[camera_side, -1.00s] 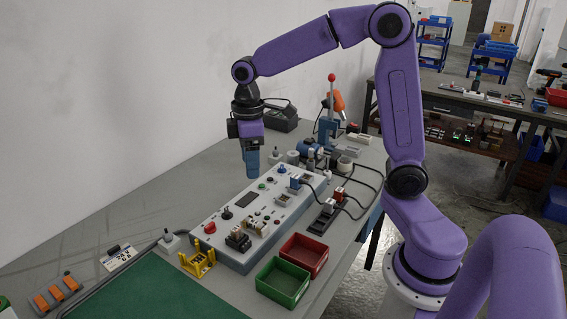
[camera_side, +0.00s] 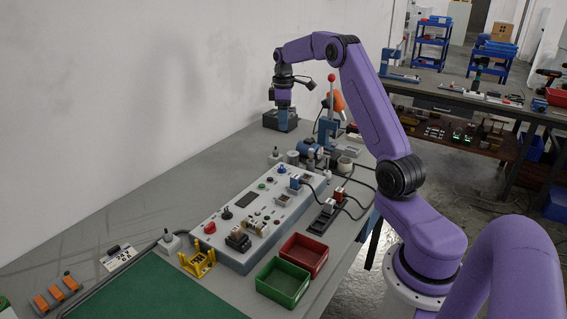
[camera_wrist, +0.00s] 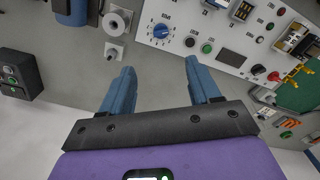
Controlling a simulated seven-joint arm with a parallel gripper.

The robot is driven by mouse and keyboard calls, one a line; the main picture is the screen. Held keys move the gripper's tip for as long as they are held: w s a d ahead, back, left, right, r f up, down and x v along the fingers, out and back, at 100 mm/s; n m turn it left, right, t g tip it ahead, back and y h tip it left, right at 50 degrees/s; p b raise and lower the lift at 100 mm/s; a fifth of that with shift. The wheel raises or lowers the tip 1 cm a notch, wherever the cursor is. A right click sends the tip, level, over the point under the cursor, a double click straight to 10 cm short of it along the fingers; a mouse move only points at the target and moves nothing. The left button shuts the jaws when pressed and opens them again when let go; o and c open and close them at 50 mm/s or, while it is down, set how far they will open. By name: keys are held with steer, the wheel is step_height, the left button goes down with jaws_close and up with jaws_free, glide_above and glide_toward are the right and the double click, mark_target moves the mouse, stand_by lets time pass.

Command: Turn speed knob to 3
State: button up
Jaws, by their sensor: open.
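The speed knob is a blue dial (camera_side: 282,169) at the far end of the grey control panel (camera_side: 293,212). In the wrist view the blue knob (camera_wrist: 160,31) sits on the panel's light face with a printed scale around it. Its pointer is too small to read. My gripper (camera_side: 284,128) hangs pointing down beyond the panel's far end, in front of a black box. In the wrist view the two blue fingers of my gripper (camera_wrist: 158,68) are spread with nothing between them. The knob shows beyond the fingertips, apart from them.
A black box (camera_side: 270,119) stands behind my gripper. A press with a red-topped lever (camera_side: 331,100) stands right of it. Green (camera_side: 283,284) and red (camera_side: 303,253) bins sit right of the panel. The table left of the panel is mostly clear.

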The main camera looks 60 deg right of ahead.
mark_target(282, 169)
step_height(282, 169, down, 17)
steer(key=shift+r, duration=0.15)
stand_by(0.4)
steer(key=c, duration=1)
